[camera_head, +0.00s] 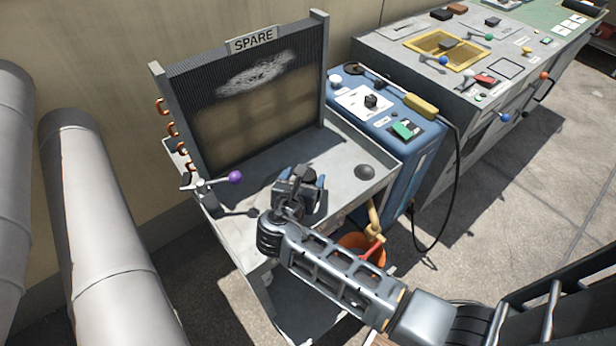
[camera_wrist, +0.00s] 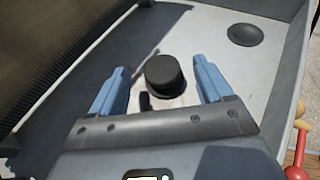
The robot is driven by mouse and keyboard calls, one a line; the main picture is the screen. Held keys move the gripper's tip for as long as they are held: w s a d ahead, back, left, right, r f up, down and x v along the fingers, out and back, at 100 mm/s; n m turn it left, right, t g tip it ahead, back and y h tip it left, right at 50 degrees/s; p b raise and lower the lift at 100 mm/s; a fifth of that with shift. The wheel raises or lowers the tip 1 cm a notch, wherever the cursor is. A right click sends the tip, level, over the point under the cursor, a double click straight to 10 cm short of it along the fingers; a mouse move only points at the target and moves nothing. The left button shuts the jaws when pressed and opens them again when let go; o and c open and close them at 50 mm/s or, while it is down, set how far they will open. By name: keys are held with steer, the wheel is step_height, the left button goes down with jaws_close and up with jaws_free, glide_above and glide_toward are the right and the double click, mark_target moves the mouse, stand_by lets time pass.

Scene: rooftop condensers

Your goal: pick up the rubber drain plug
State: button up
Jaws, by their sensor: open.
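The rubber drain plug (camera_wrist: 165,76), a short black round stopper, stands on the grey tray of the cart in the wrist view. My gripper (camera_wrist: 158,66) is open, with its two blue fingers either side of the plug and a gap on each side. The plug sits nearer the right finger. In the head view my gripper (camera_head: 299,184) is low over the tray (camera_head: 245,228) and hides the plug. I cannot tell how high the fingertips are above the tray.
A SPARE-labelled finned coil (camera_head: 255,95) stands behind. A purple-knobbed lever (camera_head: 235,177) is left of my gripper. An orange bucket (camera_head: 362,245) is below right.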

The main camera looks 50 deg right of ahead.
steer(key=x, duration=0.5)
steer(key=shift+f, duration=0.4)
steer(key=c, duration=1.1)
steer(key=shift+c, duration=0.2)
steer(key=shift+r, duration=0.15)
